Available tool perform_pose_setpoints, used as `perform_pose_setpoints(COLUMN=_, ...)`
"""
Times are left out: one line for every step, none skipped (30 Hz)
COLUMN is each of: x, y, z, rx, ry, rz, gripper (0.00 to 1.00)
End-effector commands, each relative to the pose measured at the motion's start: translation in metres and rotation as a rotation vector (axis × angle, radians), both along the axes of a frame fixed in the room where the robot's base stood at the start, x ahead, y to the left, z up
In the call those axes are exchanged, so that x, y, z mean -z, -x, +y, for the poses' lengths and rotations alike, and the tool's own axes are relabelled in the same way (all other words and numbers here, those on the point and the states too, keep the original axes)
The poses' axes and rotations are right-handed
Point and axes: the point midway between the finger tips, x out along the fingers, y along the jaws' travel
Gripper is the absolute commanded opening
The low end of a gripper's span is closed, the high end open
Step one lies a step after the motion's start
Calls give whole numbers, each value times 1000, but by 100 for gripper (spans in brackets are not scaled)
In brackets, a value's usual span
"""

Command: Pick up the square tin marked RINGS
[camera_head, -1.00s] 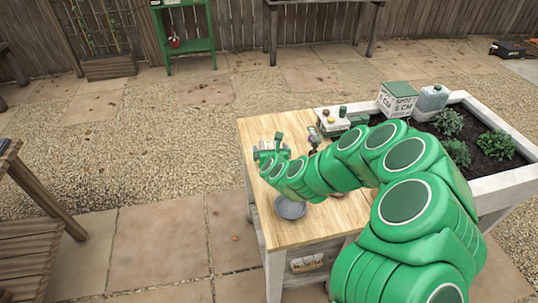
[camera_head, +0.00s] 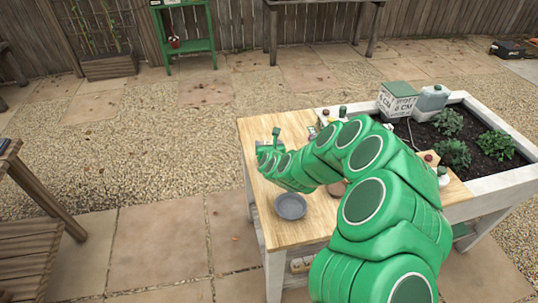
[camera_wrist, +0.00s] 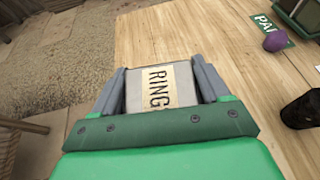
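The square tin (camera_wrist: 150,93) shows in the wrist view, pale grey with a cream label reading "RING"; the rest of the word is hidden by my gripper. My gripper (camera_wrist: 160,72) has one grey finger along each side of the tin, with no clear gap at either side. In the head view my gripper (camera_head: 266,150) is over the left part of the wooden worktop (camera_head: 255,128). The tin cannot be made out there.
A grey dish (camera_head: 291,206) sits near the worktop's front. A purple round item (camera_wrist: 275,40), a green-and-white card (camera_wrist: 265,24) and a dark cup (camera_wrist: 301,110) lie to the right.

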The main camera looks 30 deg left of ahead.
Motion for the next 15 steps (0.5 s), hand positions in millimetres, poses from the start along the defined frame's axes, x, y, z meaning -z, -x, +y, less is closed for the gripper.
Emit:
perform_pose_setpoints(x=0, y=0, z=0, rx=0, ry=0, rz=0, gripper=59)
perform_pose_setpoints(x=0, y=0, z=0, rx=0, ry=0, rz=0, gripper=54)
perform_pose_setpoints(x=0, y=0, z=0, rx=0, ry=0, rz=0, gripper=48)
perform_pose_setpoints(x=0, y=0, z=0, rx=0, ry=0, rz=0, gripper=43)
perform_pose_setpoints(x=0, y=0, z=0, rx=0, ry=0, rz=0, gripper=39)
perform_pose_setpoints(x=0, y=0, z=0, rx=0, ry=0, rz=0, gripper=33)
perform_pose_setpoints(x=0, y=0, z=0, rx=0, ry=0, rz=0, gripper=33)
perform_pose_setpoints(x=0, y=0, z=0, rx=0, ry=0, rz=0, gripper=33)
perform_pose_setpoints(x=0, y=0, z=0, rx=0, ry=0, rz=0, gripper=33)
perform_pose_setpoints(x=0, y=0, z=0, rx=0, ry=0, rz=0, gripper=33)
perform_pose_setpoints(x=0, y=0, z=0, rx=0, ry=-1, rz=-1, gripper=33)
perform_pose_setpoints(x=0, y=0, z=0, rx=0, ry=-1, rz=-1, gripper=33)
perform_pose_setpoints(x=-1, y=0, z=0, rx=0, ry=-1, rz=-1, gripper=33)
perform_pose_setpoints(x=-1, y=0, z=0, rx=0, ry=-1, rz=-1, gripper=33)
perform_pose_setpoints(x=-2, y=0, z=0, rx=0, ry=-1, rz=0, gripper=33)
